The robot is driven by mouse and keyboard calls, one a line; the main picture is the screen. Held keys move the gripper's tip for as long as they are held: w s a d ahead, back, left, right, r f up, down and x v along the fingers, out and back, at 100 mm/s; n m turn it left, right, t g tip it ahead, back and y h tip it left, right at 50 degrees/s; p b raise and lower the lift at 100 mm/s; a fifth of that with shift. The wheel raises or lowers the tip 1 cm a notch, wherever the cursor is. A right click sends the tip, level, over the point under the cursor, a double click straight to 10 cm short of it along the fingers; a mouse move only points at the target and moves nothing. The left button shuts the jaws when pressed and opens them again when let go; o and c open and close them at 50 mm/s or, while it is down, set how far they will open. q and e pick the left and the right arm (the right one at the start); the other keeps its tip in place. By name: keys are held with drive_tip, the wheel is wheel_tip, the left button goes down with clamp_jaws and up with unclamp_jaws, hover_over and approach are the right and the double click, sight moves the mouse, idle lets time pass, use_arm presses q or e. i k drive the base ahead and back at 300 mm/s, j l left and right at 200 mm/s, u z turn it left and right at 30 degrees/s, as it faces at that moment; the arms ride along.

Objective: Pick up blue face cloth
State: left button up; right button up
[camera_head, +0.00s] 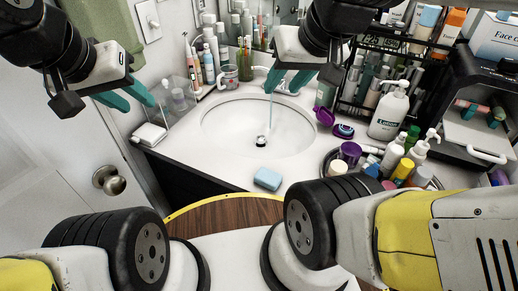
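A small light-blue folded item (267,179), which looks like the blue face cloth, lies on the white counter near its front edge, below the sink. My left gripper (138,105) is open and empty, its teal fingers apart, in the air at the left, well away from the blue item. My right gripper (281,92) has its teal fingers apart and appears empty. It hangs over the back of the sink, above and behind the blue item in the picture. Nothing covers the blue item.
The sink basin (225,125) fills the middle of the counter. A round tray (324,160) crowded with bottles stands to the right, near the lotion bottle (388,112). A white folded item (150,134) lies at the left edge. The counter around the blue item is clear.

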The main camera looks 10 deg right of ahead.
sight(268, 179)
drive_tip(key=z, duration=0.8)
